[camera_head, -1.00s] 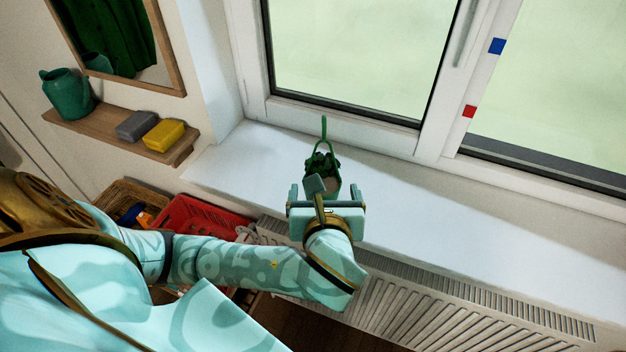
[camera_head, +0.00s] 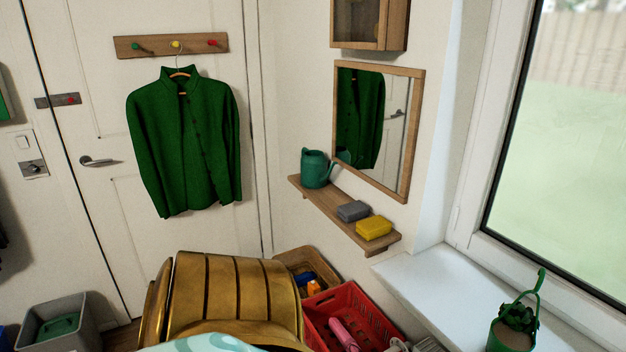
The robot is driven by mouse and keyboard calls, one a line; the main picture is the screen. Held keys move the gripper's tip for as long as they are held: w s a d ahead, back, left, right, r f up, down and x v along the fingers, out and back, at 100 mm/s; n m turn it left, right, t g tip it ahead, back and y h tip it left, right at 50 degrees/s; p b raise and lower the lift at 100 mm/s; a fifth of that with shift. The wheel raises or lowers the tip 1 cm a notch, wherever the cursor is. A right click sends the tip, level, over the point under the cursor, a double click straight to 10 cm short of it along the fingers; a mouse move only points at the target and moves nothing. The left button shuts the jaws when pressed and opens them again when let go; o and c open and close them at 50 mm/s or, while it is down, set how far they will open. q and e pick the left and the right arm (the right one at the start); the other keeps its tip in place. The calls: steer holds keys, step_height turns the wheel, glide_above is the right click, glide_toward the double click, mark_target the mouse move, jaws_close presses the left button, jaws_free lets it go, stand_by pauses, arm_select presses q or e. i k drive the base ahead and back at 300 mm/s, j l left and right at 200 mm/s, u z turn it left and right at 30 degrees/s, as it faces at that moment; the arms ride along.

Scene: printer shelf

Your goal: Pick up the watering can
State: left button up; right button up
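The green watering can (camera_head: 314,170) stands upright at the left end of a wooden wall shelf (camera_head: 330,208), below and beside a mirror. Its spout points right, towards the mirror. Neither of my grippers shows in the head view now, and nothing is seen touching the can.
A grey block (camera_head: 352,211) and a yellow block (camera_head: 374,228) lie on the same shelf. The mirror (camera_head: 416,110) hangs close behind. Below are a red crate (camera_head: 318,300) and a wicker basket (camera_head: 291,257). A green potted plant (camera_head: 514,325) stands on the white windowsill (camera_head: 428,280).

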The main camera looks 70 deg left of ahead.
mark_target(314, 171)
steer(key=i+u, duration=0.1)
steer(key=u, duration=0.3)
steer(key=i+j+u, duration=0.1)
steer(key=u, duration=0.35)
steer(key=i+u, duration=0.1)
steer(key=u, duration=0.3)
